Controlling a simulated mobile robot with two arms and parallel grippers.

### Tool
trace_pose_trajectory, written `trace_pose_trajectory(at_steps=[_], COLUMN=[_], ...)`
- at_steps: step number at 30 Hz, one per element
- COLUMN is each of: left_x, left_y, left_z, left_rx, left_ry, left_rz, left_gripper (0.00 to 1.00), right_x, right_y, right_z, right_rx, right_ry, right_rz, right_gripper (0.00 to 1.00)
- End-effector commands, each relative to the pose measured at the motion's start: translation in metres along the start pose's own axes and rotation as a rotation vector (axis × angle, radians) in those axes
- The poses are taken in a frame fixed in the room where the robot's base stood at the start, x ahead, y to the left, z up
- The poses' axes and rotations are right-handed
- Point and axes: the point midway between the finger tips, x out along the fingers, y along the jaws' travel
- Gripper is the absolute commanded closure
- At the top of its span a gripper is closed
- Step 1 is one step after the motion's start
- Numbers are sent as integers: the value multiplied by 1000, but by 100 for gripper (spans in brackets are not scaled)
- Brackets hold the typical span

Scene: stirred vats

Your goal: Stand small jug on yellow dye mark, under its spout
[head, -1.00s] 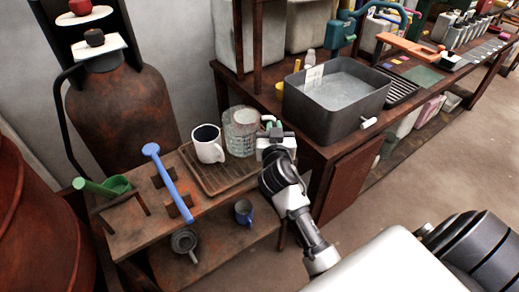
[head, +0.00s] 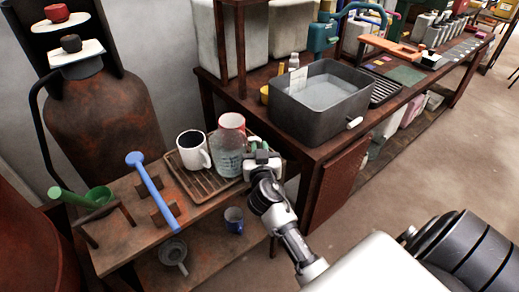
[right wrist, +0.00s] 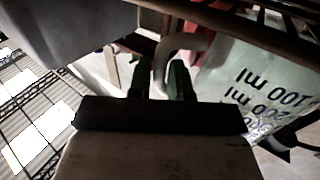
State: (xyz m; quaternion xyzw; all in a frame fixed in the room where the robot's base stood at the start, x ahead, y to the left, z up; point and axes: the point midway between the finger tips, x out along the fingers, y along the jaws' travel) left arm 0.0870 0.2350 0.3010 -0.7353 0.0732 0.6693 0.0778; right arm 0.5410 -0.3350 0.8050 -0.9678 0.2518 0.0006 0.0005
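The small jug (head: 228,160) is clear with dark volume marks. It appears at the right end of the slatted tray; whether its base touches the slats I cannot tell. My right gripper (head: 262,160) is at the jug's right side. In the right wrist view its green-padded fingers (right wrist: 162,80) sit either side of a pale handle (right wrist: 178,45), with the jug wall (right wrist: 265,85) at right. A small yellow mark (head: 379,62) lies on the long bench, beyond the grey basin; its spout is not clear to me. My left gripper is out of view.
A white mug (head: 192,152) and a white, red-rimmed vessel (head: 231,122) stand beside and behind the jug on the slatted tray (head: 205,187). The grey basin (head: 310,118) and a dark rack (head: 383,88) occupy the bench. A blue cup (head: 234,220) is below.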

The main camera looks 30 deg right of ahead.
Motion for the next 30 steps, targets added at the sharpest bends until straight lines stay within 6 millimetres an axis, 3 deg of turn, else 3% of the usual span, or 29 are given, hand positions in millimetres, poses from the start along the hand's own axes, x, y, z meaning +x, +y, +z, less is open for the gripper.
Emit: trace_pose_trajectory(at_steps=[4,15,21,24,30], left_x=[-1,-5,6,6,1], left_y=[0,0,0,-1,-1], left_z=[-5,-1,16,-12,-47], left_rx=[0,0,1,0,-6], left_ry=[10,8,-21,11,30], left_rz=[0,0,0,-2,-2], left_gripper=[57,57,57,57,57], right_x=[0,0,-40,-65,-98], right_y=[0,0,0,0,0], right_z=[0,-4,1,2,1], right_rx=[0,-1,3,4,1], right_ry=[0,0,-4,-3,-1], right_rz=[0,0,0,1,0], right_gripper=[61,61,61,61,61])
